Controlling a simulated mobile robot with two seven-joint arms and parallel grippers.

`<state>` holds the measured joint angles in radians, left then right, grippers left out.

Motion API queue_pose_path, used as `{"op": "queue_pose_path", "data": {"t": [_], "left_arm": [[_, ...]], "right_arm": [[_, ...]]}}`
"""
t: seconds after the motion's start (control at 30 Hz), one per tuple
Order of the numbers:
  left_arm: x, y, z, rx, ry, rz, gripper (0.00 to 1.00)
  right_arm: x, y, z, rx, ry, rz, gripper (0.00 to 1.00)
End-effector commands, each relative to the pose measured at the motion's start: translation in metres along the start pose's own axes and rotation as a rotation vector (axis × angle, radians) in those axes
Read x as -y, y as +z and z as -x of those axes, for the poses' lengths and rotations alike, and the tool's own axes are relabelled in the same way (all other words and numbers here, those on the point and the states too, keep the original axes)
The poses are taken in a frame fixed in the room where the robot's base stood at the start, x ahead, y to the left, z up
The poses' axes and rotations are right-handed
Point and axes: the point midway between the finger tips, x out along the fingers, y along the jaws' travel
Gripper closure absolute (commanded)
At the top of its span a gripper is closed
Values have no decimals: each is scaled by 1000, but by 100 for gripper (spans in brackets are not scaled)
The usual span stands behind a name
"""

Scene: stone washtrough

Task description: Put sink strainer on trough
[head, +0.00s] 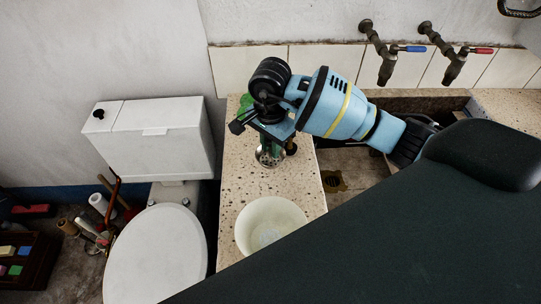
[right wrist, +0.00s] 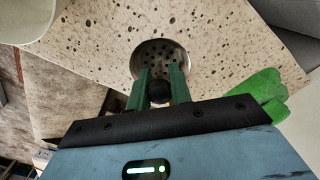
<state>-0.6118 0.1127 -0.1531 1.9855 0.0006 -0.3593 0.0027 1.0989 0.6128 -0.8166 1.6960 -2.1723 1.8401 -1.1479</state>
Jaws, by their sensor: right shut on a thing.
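The sink strainer (head: 268,160) is a round metal disc with holes and a dark knob. It is at the speckled stone ledge of the trough (head: 245,185), left of the basin. My right gripper (head: 271,146) comes down over it. In the right wrist view, the green fingers of my right gripper (right wrist: 158,88) are shut on the knob, with the strainer (right wrist: 160,52) just beyond the fingertips. I cannot tell whether the strainer touches the stone or is slightly above it. The trough basin, with a drain (head: 333,181), lies to the right, partly hidden by my arm. My left gripper is not in view.
A pale bowl (head: 270,225) stands on the ledge in front of the strainer. A green item (right wrist: 264,86) lies near the gripper. Two taps (head: 388,70) are on the wall above the basin. A toilet (head: 155,255) stands to the left.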

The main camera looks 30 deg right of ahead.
Motion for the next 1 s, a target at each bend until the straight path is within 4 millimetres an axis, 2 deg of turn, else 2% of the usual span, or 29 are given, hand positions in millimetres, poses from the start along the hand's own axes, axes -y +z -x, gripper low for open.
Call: {"op": "queue_pose_path", "data": {"t": [0.27, 0.57, 0.97, 1.0], "left_arm": [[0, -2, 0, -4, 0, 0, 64], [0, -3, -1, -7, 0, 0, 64], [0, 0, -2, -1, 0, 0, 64], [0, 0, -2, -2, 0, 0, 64]], "right_arm": [[0, 0, -8, 1, 0, 0, 100], [0, 1, -42, 1, 1, 0, 100], [0, 0, -47, 0, 0, 0, 100], [0, 0, -46, 0, -1, 0, 75]]}}
